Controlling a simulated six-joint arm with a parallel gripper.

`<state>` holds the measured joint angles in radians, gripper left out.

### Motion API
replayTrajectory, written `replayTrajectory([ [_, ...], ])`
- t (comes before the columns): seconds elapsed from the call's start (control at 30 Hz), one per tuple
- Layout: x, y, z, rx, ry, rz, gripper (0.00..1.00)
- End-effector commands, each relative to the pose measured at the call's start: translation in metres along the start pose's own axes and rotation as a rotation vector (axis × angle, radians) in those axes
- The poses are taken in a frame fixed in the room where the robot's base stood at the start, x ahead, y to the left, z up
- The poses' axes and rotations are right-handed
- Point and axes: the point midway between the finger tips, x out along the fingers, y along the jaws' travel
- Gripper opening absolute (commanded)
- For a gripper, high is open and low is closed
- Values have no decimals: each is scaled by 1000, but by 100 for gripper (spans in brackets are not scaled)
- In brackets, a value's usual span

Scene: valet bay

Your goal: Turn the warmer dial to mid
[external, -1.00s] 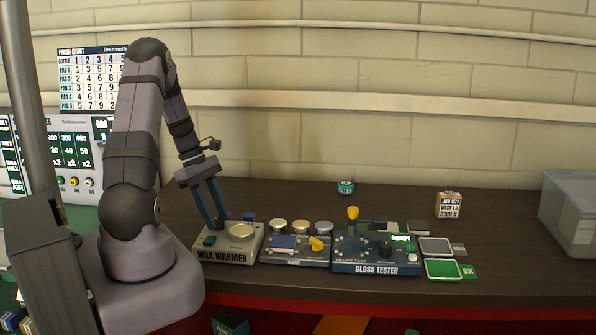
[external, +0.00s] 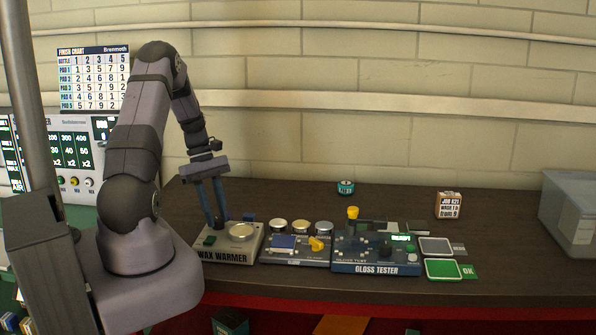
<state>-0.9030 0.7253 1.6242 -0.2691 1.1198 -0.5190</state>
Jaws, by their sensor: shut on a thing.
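The wax warmer (external: 226,257) is a grey box with a dark name label at the left end of the bench. A round silvery lid or plate (external: 241,232) and a small green part (external: 208,240) are on its top. My gripper (external: 217,223) points down at the warmer's back left part, with its fingertips low at the top face. It is shut on what appears to be the warmer dial, which the fingertips largely hide. The dial's pointer and setting marks cannot be made out.
Right of the warmer stand several round tins (external: 301,227), a grey unit with a yellow knob (external: 316,243) and the blue gloss tester (external: 376,266). A small blue block (external: 249,217) sits close behind the warmer. The back of the bench is mostly clear.

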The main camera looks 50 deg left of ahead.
Motion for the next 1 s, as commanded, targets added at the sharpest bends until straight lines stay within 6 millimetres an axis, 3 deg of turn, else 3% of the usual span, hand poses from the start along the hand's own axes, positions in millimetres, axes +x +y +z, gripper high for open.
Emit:
replayTrajectory([
  [0.5,-1,5,1,428,2,-175,3],
  [1.0,-1,6,2,609,2,-250,3],
])
